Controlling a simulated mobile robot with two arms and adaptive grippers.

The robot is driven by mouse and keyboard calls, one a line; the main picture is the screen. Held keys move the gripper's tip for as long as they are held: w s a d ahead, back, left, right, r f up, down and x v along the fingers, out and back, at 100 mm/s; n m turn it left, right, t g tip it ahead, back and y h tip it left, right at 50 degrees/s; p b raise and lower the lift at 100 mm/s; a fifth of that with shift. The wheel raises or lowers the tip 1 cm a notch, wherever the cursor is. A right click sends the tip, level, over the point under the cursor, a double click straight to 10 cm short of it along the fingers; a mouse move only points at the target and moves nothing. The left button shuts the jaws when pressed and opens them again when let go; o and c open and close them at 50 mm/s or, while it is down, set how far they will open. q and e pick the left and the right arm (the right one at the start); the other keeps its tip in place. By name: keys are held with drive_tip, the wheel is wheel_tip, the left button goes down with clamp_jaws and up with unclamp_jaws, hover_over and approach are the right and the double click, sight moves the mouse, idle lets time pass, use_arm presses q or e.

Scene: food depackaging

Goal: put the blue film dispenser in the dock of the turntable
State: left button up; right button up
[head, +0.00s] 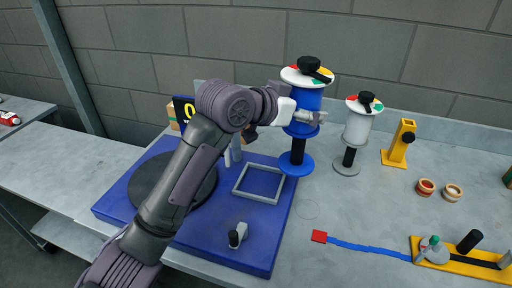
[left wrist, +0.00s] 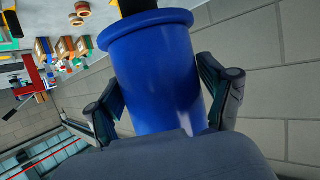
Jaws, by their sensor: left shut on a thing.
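The blue film dispenser (head: 309,101) is upright, with a white top disc, a black knob, a black stem and a round blue foot (head: 296,164). My left gripper (head: 303,115) is shut on its blue roll, which also fills the space between the fingers in the left wrist view (left wrist: 160,75). The foot shows at the right edge of the turntable's blue base (head: 240,250); I cannot tell whether it touches a surface. The dock, an empty grey square frame (head: 256,198), lies on that base just left of the foot. My arm partly hides the dark turntable disc (head: 146,183). My right gripper is out of view.
A white film dispenser (head: 357,125) stands close on the right, with a yellow stand (head: 399,145) beyond it. A small grey and black device (head: 238,235) sits in front of the dock. A blue strip (head: 365,247) leads to a yellow fixture (head: 455,262). Table between is clear.

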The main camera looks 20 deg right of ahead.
use_arm(q)
drive_tip(key=w+a+f+p, duration=0.3)
drive_tip(key=w+a+f, duration=0.1)
drive_tip(key=a+f, duration=0.3)
wheel_tip(320, 180, down, 2)
drive_tip(key=shift+w+a+f, duration=0.25)
drive_tip(key=shift+w+a, duration=0.05)
drive_tip(key=shift+w, duration=0.1)
drive_tip(key=o, duration=1.5)
drive_tip(key=shift+p, duration=0.3)
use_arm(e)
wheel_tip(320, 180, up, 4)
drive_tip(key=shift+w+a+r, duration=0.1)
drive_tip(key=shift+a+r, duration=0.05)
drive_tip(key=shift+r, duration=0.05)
